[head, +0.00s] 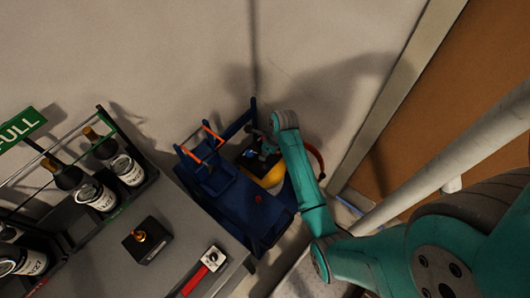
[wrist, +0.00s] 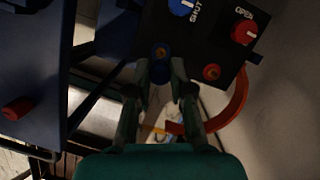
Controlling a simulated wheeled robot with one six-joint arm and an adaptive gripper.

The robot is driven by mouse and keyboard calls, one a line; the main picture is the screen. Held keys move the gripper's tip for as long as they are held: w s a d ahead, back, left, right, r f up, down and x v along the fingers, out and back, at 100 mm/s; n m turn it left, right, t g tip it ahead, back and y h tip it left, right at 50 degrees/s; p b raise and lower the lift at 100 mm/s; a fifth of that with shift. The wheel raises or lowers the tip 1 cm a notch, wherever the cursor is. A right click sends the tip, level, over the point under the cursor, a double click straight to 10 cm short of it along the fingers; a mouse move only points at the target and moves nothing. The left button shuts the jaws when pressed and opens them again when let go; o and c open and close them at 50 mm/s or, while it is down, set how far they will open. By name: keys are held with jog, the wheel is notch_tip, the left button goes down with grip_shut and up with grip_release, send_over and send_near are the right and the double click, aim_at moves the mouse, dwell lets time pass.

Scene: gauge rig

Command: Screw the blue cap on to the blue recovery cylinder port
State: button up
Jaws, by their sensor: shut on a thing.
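In the wrist view my gripper (wrist: 160,70) is shut on a small, dark bluish thing, the blue cap (wrist: 160,75), mostly hidden between the fingertips. Just beyond the fingertips is the blue port (wrist: 160,51), a blue ring with an orange-brass centre on a black panel (wrist: 208,40). Cap and port nearly line up in this view; I cannot tell whether they touch. In the head view my gripper (head: 267,143) is at the panel above the yellow cylinder (head: 271,178), and the cap is too small to make out.
A red port (wrist: 211,72), blue SHUT knob (wrist: 182,6) and red OPEN knob (wrist: 244,28) are close by. A red hose (wrist: 240,103) curves at the right. The blue cart (head: 232,205) stands beside the grey bench (head: 185,225), which holds several bottles.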

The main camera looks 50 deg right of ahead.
aim_at(263, 164)
jog(key=shift+f, duration=2.55)
jog(key=shift+f, duration=1.35)
dwell(0.4)
jog(key=m+h, duration=0.1)
jog(key=m, duration=0.4)
dwell(0.4)
jog(key=o, duration=0.6)
